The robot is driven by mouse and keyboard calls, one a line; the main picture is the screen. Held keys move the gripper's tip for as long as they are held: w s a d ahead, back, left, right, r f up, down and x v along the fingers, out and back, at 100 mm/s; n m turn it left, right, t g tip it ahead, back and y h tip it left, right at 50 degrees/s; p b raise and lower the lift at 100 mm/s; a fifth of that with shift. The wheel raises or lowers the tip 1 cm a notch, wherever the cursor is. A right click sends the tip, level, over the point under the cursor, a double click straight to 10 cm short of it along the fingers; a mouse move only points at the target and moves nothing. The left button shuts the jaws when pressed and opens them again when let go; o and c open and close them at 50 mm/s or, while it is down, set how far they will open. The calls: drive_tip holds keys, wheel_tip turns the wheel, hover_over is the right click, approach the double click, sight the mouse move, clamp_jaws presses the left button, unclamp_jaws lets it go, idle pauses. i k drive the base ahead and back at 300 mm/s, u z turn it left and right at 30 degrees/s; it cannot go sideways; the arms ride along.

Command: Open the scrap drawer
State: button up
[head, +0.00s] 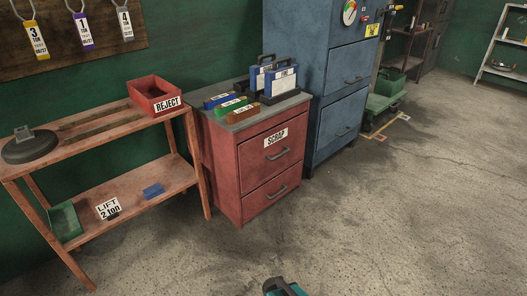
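A red two-drawer cabinet (227,172) with a grey top stands in the middle of the head view. Its upper drawer (262,165) carries a white label (275,138) that seems to read "SCOOP", though the letters are small. This drawer has a dark bar handle (278,154). The lower drawer (258,200) has a similar handle (278,192) and no label that I can see. Both drawers are shut. A teal and dark part at the bottom edge looks like part of my arm, well in front of the cabinet. No gripper fingers show.
Coloured blocks and blue-and-black cases (280,80) stand on the cabinet top. A wooden bench (120,122) with a red reject bin (154,95) stands close on the left. A tall blue cabinet (340,75) adjoins on the right. The concrete floor (370,220) in front is clear.

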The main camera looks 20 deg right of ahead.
sight(260, 156)
drive_tip(key=u, duration=0.25)
drive_tip(key=i, duration=1.15)
drive_tip(key=u, duration=0.15)
